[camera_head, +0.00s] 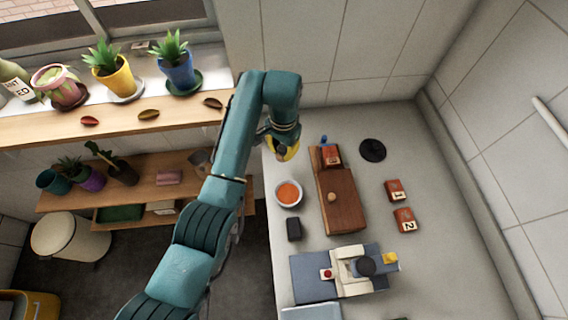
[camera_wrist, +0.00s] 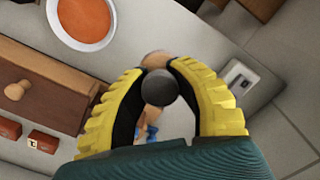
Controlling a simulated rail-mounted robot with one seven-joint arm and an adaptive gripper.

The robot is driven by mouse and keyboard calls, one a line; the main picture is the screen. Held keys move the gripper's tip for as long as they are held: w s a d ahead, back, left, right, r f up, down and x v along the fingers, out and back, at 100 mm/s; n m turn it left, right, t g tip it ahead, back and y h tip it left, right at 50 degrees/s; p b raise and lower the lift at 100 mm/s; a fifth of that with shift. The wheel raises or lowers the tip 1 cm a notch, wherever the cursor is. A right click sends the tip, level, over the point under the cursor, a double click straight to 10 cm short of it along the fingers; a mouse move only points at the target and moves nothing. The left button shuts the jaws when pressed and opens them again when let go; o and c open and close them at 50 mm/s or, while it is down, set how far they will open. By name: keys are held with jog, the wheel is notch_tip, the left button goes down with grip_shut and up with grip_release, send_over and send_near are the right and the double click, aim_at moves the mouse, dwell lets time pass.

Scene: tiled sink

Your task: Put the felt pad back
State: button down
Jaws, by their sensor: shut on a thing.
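My gripper (camera_head: 284,152) is over the counter's left edge, with yellow fingers. In the wrist view my gripper (camera_wrist: 158,76) is shut on a small dark grey round piece (camera_wrist: 159,88). Tan, wood-like parts (camera_wrist: 155,58) show above and below this piece. Whether the round piece is the felt pad, and whether the tan parts belong to it, I cannot tell. A flat black disc (camera_head: 373,150) lies on the counter at the back, apart from my gripper. A dark rectangular block (camera_head: 294,229) lies near the left edge.
A white bowl with orange contents (camera_head: 289,193) stands left of a wooden box (camera_head: 341,202) with a knob. Red numbered boxes (camera_head: 396,190) are to its right. A blue-grey machine (camera_head: 345,272) stands in front. A shelf with potted plants (camera_head: 110,120) is at the left.

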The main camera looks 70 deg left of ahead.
aim_at(284, 147)
notch_tip(284, 147, down, 6)
jog(key=shift+p, duration=0.4)
jog(key=shift+f, duration=0.2)
jog(key=c, duration=0.9)
grip_release()
jog(key=r, duration=1.2)
jog(key=shift+w+r, duration=0.2)
jog(key=shift+r, duration=0.05)
